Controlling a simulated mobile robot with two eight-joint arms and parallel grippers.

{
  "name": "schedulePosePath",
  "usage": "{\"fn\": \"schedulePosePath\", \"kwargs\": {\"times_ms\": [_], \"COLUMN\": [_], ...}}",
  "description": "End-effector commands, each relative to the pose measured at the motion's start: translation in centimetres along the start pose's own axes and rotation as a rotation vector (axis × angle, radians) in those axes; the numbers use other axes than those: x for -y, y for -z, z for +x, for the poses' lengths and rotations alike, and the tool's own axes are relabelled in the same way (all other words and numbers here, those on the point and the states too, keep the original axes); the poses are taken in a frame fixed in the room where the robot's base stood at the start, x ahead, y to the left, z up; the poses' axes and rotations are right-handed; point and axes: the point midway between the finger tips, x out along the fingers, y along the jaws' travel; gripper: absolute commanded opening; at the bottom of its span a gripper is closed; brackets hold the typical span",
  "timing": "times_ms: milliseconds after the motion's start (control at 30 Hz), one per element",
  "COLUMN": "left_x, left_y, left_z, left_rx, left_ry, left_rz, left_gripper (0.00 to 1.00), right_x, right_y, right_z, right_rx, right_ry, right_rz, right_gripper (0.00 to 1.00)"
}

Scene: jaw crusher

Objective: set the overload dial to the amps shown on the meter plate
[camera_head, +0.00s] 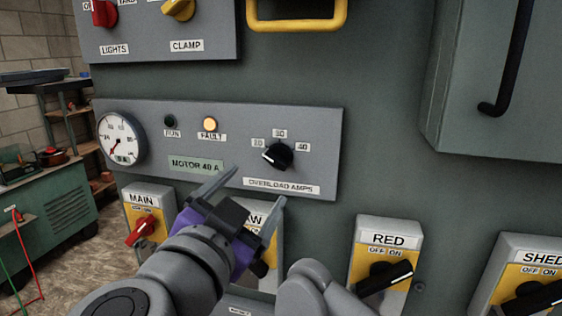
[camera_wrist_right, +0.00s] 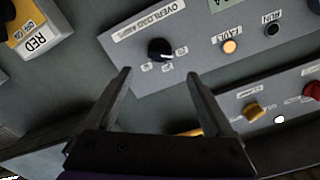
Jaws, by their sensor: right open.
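The overload dial (camera_head: 278,156) is a black knob above the OVERLOAD AMPS label, with marks 20, 30 and 40 around it. Its white pointer end is at the left, toward 20. The dial also shows in the right wrist view (camera_wrist_right: 159,50). The green meter plate (camera_head: 196,166) appears to read MOTOR 40 A. My right gripper (camera_head: 256,188) is open and empty, in front of the panel, below and left of the dial in the head view. In the wrist view its fingers (camera_wrist_right: 160,73) spread below the dial, not touching it. My left gripper is out of view.
A round gauge (camera_head: 121,138) and a lit FAULT lamp (camera_head: 210,124) are on the same panel. Below are the MAIN switch (camera_head: 142,230), a partly hidden switch, the RED switch (camera_head: 385,275) and the SHED switch (camera_head: 535,297). A yellow handle (camera_head: 297,25) projects above.

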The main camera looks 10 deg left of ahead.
Motion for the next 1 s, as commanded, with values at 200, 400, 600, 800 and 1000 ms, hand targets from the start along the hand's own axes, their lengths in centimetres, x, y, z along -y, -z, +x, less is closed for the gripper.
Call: {"fn": "schedulePosePath", "kwargs": {"times_ms": [200,400,600,800,1000], "left_x": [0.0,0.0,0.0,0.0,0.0], "left_y": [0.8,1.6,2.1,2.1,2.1], "left_z": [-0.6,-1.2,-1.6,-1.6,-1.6], "left_rx": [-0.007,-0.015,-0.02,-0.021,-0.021], "left_ry": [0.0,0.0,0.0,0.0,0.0], "left_rz": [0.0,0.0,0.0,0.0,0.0], "left_gripper": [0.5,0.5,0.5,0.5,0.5], "right_x": [0.0,0.0,0.0,0.0,0.0], "right_y": [0.2,0.3,0.2,0.1,0.0], "right_z": [3.7,7.5,9.8,10.4,10.3], "right_rx": [-0.006,-0.006,-0.004,-0.002,-0.002], "right_ry": [-0.003,-0.002,0.001,0.003,0.003], "right_rz": [0.0,0.0,0.001,0.002,0.002], "right_gripper": [0.88,0.88,0.88,0.88,0.84]}}
